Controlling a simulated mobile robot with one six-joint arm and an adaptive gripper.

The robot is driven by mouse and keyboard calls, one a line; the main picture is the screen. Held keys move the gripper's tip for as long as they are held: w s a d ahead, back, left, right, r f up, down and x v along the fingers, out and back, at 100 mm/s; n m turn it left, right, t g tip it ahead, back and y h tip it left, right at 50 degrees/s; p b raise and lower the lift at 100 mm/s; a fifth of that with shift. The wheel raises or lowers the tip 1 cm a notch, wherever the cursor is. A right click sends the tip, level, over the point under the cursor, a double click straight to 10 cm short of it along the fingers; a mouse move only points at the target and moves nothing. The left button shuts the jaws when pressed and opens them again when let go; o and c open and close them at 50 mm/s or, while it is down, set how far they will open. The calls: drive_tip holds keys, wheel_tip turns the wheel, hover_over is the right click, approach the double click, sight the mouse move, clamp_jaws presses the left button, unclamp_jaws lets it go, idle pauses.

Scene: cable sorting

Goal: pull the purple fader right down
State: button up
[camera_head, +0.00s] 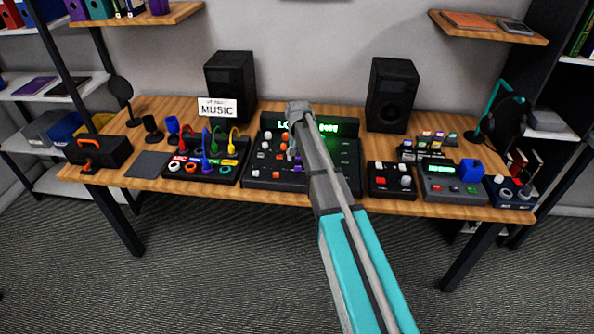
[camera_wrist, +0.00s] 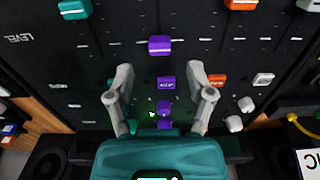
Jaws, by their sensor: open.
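The purple fader (camera_wrist: 159,46) shows in the wrist view as a purple cap on the black mixer panel, in the column between my fingers. It sits just beyond my fingertips and appears apart from them. My gripper (camera_wrist: 159,72) is open and empty, its two grey fingers spread to either side of that column. A purple button (camera_wrist: 166,84) and purple knobs (camera_wrist: 163,108) lie in the same column, between the fingers. In the head view my gripper (camera_head: 292,152) hangs over the mixer (camera_head: 262,184), and my arm hides part of the panel.
A teal fader (camera_wrist: 75,9) and an orange fader (camera_wrist: 241,4) flank the purple one, with a white fader farther right. The cable box (camera_head: 200,172) stands left of the mixer and a small black box (camera_head: 391,181) right. Two speakers (camera_head: 230,85) stand behind.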

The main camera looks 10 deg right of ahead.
sight(298, 166)
drive_tip(key=shift+f+b, duration=1.75)
drive_tip(key=shift+f, duration=0.3)
